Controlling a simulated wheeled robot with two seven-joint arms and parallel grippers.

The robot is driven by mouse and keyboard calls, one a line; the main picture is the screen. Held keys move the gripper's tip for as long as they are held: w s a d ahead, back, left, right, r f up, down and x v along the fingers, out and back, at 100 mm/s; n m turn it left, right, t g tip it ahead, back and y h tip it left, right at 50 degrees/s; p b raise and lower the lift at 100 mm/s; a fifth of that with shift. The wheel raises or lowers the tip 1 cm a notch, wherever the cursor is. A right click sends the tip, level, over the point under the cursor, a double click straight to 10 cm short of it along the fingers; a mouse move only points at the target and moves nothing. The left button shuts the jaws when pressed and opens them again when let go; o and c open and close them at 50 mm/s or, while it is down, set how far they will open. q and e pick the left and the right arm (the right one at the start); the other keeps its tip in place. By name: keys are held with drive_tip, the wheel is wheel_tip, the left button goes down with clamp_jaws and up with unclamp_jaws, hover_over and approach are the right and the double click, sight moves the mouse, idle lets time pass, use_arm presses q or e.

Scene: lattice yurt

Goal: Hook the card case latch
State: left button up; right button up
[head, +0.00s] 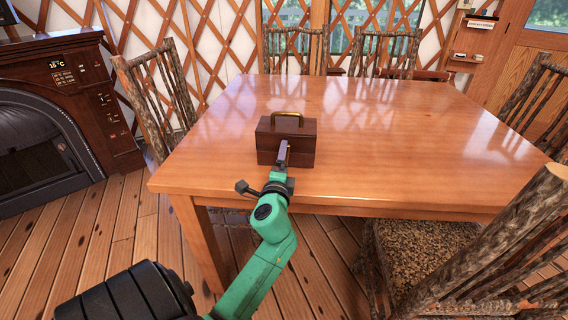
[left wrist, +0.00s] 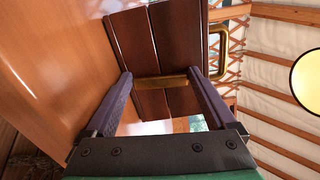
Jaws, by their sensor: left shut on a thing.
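The card case (head: 265,142) is a dark brown wooden box standing on the table near its front edge, and its lid looks closed. A brass handle (head: 287,114) stands up on its top; the handle also shows in the left wrist view (left wrist: 225,38). My left gripper (head: 283,152) is at the front face of the case. In the left wrist view, my left gripper's two dark fingers (left wrist: 158,78) are shut on the ends of a brass latch bar (left wrist: 160,81) lying across the case front. I cannot tell whether the latch is hooked. My right gripper is out of view.
The wooden table (head: 400,140) is otherwise bare, with wide free room right of and behind the case. Rustic branch chairs stand around it, one (head: 160,90) at the left and one (head: 490,250) at the front right. A stove (head: 50,120) stands far left.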

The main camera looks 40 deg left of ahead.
use_arm(q)
drive_tip(key=shift+a+f+n, duration=0.1)
drive_tip(key=shift+n, duration=0.6)
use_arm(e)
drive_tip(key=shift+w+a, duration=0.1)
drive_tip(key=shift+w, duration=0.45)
